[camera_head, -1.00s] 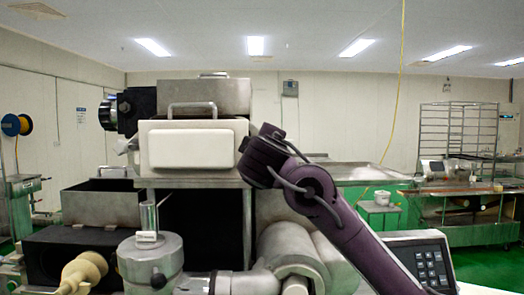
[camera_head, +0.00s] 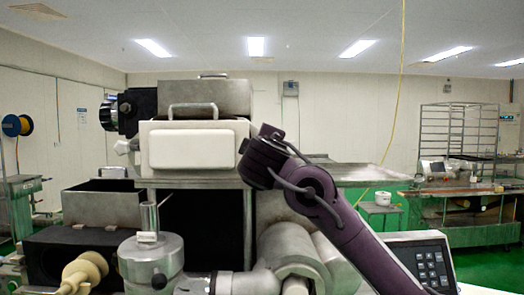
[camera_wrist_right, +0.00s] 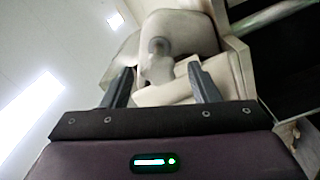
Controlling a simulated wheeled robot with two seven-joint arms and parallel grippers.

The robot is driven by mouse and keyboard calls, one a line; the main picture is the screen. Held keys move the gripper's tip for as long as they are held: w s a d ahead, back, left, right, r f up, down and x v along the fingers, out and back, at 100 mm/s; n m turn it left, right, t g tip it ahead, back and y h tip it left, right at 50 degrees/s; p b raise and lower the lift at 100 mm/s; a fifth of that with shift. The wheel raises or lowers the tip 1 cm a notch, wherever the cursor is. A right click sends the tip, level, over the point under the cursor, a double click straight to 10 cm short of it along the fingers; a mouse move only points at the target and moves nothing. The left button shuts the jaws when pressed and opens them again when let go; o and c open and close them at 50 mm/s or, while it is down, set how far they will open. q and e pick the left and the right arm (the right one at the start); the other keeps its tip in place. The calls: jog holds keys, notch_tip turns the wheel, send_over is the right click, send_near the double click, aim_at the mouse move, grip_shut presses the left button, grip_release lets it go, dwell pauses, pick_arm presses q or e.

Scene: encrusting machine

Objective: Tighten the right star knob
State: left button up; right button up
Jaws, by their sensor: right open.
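A pale knob (camera_wrist_right: 158,68) with a round grey hub shows in the right wrist view, between and beyond my fingers. I take it to be the right star knob; its lobes are blurred. My right gripper (camera_wrist_right: 161,74) is open, with one finger on each side of the knob. I cannot tell whether either finger touches it. In the head view my right arm reaches up to the right side of the white machine cover (camera_head: 192,148), and my wrist hides the knob there. A similar pale knob (camera_head: 124,146) sits at the cover's left side. My left gripper is not in view.
A steel hopper box (camera_head: 205,97) stands behind the cover. A steel table plate (camera_head: 360,173) extends to the right. Below are a steel cylinder (camera_head: 150,262), a roller (camera_head: 292,245) and a keypad panel (camera_head: 428,265). Open air lies above and right of my wrist.

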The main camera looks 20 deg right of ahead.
jog(key=shift+s, duration=0.1)
jog(key=b+v, duration=0.3)
jog(key=v, duration=0.4)
jog(key=shift+s, duration=0.3)
jog(key=shift+a, duration=0.1)
